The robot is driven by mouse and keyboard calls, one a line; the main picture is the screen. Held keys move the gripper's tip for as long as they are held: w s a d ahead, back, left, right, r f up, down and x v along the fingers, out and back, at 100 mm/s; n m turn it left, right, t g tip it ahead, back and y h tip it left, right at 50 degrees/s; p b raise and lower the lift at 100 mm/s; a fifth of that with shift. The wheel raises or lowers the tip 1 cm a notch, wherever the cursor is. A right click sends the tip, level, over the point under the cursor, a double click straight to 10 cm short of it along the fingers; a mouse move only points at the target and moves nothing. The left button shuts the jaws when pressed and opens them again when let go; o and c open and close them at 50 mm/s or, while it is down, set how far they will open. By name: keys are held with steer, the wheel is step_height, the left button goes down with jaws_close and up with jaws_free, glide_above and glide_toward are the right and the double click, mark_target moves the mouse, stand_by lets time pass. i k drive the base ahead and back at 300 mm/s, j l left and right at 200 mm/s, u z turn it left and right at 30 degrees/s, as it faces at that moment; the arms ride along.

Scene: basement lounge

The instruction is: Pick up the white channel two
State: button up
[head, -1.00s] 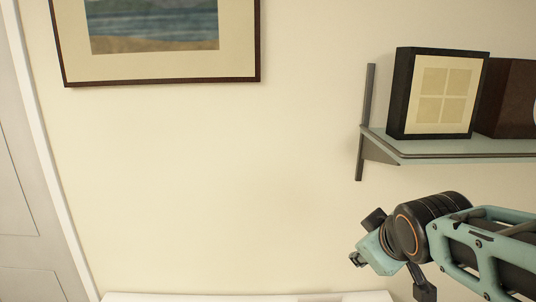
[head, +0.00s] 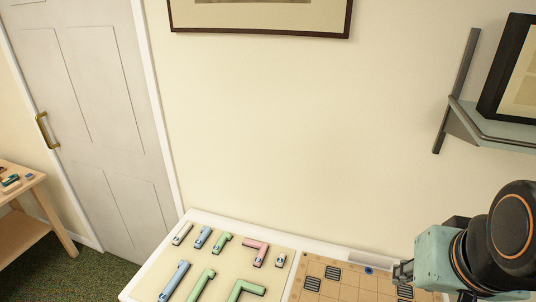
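Two white pieces lie on the pale board of a white-edged table in the head view. One is a longer white piece (head: 182,234) at the board's back left corner. The other is a short white piece (head: 280,260) near the board's right edge. I cannot tell from here which one is the white channel two. My gripper (head: 403,272) is at the lower right, by the tan grid board and apart from both white pieces. Its fingers are small and partly hidden, so their opening is unclear.
Blue (head: 202,237), green (head: 222,244) and pink (head: 257,252) pieces lie between the white ones, with more in front. A tan grid board (head: 345,290) with dark slotted squares adjoins on the right. A wall shelf (head: 490,128) juts out above my arm. A side table (head: 22,222) stands left.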

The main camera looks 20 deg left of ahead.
mark_target(179, 237)
steer(key=u, duration=1.65)
steer(key=k+j+z, duration=0.1)
steer(key=z, duration=1.65)
steer(key=j+u, duration=0.2)
steer(key=u, duration=0.2)
steer(key=i+j+u, duration=0.1)
steer(key=u, duration=0.25)
steer(key=j+u, duration=0.2)
steer(key=u, duration=0.2)
steer(key=i+j+u, duration=0.1)
steer(key=u, duration=0.3)
steer(key=i+j+z, duration=0.3)
steer(key=z, duration=0.2)
steer(key=j, duration=0.1)
